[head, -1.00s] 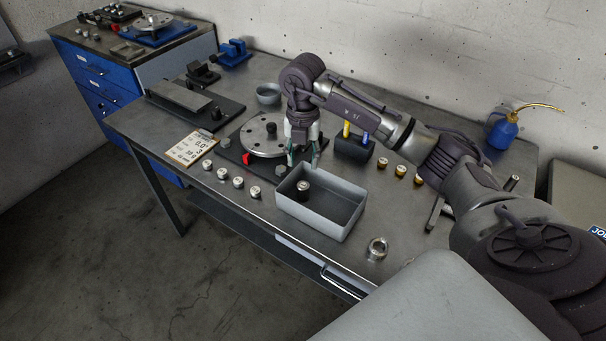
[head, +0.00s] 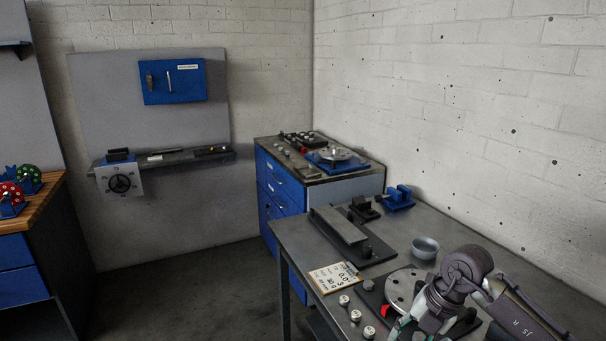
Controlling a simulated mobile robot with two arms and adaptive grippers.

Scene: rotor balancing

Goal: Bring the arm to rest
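My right arm comes in from the lower right corner. Its gripper (head: 433,327) hangs over the near right part of the round grey rotor plate (head: 402,286) at the bottom of the view. Pale green-grey finger parts show on both sides of the dark wrist, set apart; I see nothing held between them. The lower ends are partly cut off by the picture edge. The wrist hides part of the plate. My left gripper is not in view.
The steel bench (head: 295,240) holds a card (head: 336,277), several small silver weights (head: 344,300), a grey bowl (head: 425,248) and a blue vise (head: 398,197). A blue cabinet (head: 281,195) stands behind it. A wooden-topped bench (head: 35,205) is at left. The floor between is clear.

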